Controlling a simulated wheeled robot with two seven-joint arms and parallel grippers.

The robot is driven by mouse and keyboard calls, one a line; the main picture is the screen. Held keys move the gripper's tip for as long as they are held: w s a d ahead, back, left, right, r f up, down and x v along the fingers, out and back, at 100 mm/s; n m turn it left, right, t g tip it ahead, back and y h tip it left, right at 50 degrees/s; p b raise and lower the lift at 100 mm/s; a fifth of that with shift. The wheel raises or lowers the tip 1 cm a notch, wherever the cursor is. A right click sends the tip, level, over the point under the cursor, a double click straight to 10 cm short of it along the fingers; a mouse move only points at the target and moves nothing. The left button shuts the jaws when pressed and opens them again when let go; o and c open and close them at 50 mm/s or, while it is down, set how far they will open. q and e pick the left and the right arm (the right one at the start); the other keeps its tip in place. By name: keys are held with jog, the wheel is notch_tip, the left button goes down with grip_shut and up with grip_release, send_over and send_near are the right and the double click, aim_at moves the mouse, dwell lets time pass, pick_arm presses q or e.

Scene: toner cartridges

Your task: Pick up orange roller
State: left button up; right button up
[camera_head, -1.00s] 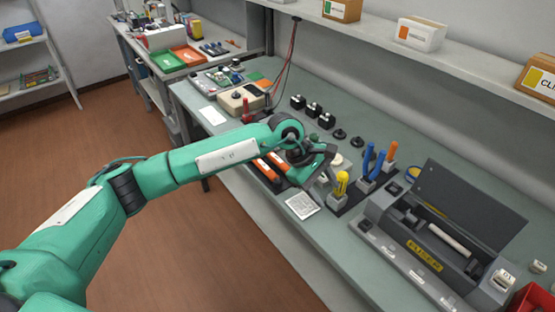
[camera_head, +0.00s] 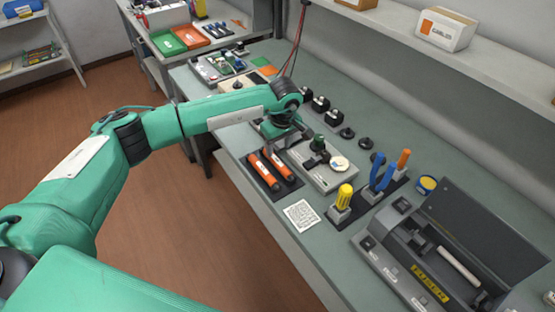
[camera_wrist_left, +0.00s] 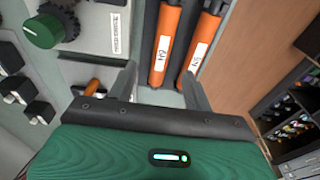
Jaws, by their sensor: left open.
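Two orange rollers lie side by side on a dark tray (camera_head: 252,165) at the front edge of the bench. The left roller (camera_head: 263,170) and the right roller (camera_head: 279,165) show in the head view. In the left wrist view they show as a left one (camera_wrist_left: 168,35) and a right one (camera_wrist_left: 201,45), each with a white label. My left gripper (camera_wrist_left: 160,82) is open and empty, its fingertips near the lower ends of the rollers, and it touches neither as far as I can see. In the head view its fingers are mostly hidden by the wrist (camera_head: 280,130). My right gripper is not in view.
A grey device with a green knob (camera_head: 318,143) stands right of the rollers. Black knobs line the back.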

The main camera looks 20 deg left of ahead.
aim_at(277, 160)
pick_arm(q)
notch_tip(277, 160, down, 3)
jog(key=shift+s+r+p, duration=0.1)
jog(key=shift+r+p, duration=0.05)
jog(key=shift+p, duration=0.6)
jog(key=f, duration=0.1)
jog(key=f+p, duration=0.1)
jog(key=f, duration=0.1)
jog(key=shift+a+f, duration=0.2)
jog(key=shift+f, duration=0.25)
jog(key=c, duration=0.9)
jog(key=shift+c, duration=1)
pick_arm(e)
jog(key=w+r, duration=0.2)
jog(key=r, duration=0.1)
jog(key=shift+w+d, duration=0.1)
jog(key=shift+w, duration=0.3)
